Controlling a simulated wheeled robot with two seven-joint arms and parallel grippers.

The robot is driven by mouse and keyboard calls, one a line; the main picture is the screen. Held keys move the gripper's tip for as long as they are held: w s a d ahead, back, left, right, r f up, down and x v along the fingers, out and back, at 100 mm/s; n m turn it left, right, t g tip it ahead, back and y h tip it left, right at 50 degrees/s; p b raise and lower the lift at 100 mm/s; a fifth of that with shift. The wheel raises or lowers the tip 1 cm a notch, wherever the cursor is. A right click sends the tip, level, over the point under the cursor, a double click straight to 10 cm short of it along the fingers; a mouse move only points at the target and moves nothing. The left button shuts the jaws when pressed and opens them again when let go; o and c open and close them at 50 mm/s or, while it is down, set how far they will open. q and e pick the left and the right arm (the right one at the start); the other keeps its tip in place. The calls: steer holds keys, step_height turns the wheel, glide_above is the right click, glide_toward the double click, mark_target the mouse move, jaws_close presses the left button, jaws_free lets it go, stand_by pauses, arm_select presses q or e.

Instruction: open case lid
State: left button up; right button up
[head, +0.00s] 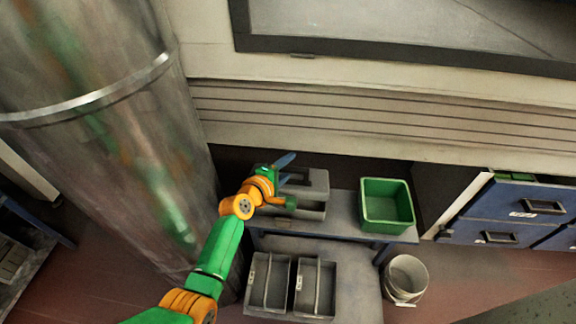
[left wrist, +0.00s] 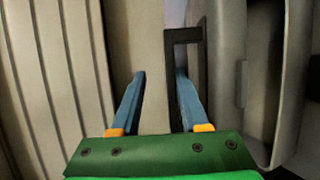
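A grey case (head: 318,182) stands on the bench, partly hidden by my left gripper (head: 286,161). The case's grey body also shows on the right of the left wrist view (left wrist: 228,70), with a dark recess along it. A dark rectangular handle-like frame (left wrist: 184,35) stands beside the body. In the left wrist view my left gripper (left wrist: 160,73) is open, its two blue fingers apart with nothing clearly held. The right finger overlaps the frame; I cannot tell whether it touches. I cannot make out whether the lid is raised. My right gripper is not in view.
A green bin (head: 387,205) stands on the grey bench (head: 345,205) right of the case. Two grey trays (head: 268,284) sit lower in front. A white bucket (head: 406,277) stands on the floor. Blue drawers (head: 515,215) are at right, a large metal cylinder (head: 95,130) at left.

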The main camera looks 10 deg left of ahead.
arm_select(q)
steer(key=shift+p+v, duration=1.8)
steer(key=p+v, duration=0.2)
steer(key=v, duration=0.2)
steer(key=shift+s+a+p, duration=0.15)
steer(key=shift+s+p, duration=0.1)
steer(key=shift+p, duration=0.1)
steer(key=p+v, duration=0.1)
steer(key=v, duration=0.6)
steer(key=shift+p, duration=0.4)
